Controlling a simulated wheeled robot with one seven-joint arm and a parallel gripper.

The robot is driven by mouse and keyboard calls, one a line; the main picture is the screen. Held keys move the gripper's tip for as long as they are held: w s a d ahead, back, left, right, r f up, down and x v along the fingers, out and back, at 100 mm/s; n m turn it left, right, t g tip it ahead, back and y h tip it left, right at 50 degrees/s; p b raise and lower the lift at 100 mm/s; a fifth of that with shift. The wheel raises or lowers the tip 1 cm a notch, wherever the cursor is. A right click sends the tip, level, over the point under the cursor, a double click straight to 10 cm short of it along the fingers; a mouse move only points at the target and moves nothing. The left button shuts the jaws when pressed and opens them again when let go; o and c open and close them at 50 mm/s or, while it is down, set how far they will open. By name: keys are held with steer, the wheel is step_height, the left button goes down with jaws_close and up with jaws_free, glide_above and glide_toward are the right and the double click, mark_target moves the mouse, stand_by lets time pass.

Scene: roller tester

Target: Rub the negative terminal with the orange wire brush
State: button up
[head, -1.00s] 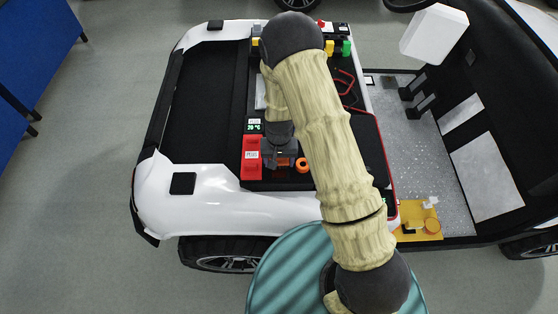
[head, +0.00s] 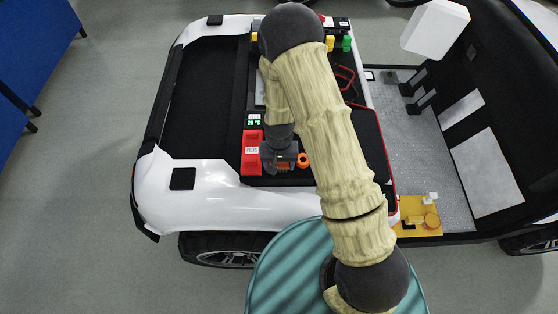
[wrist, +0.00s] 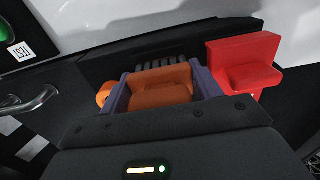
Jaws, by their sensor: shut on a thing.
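My gripper (head: 280,158) is shut on the orange wire brush (wrist: 160,88), low over the near end of the dark bay. In the wrist view the brush's orange body sits between the two purple-grey fingers. A dark ribbed part, apparently its bristles, shows just beyond. A round orange end (head: 303,160) sticks out to the right in the head view. A red block with a white label (head: 251,152) stands close to the left of the gripper; its red step also shows in the wrist view (wrist: 245,65). I cannot make out the negative terminal; contact under the bristles is hidden.
A small display with green digits (head: 253,121) is behind the red block. Yellow and green parts (head: 346,44) stand at the far edge. A yellow tray (head: 418,216) with small items is at right. White bodywork (head: 190,190) borders the bay's near side.

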steer(key=shift+s, duration=0.1)
steer(key=shift+r+p, duration=2.3)
steer(key=shift+r, duration=0.7)
steer(key=shift+f, duration=0.1)
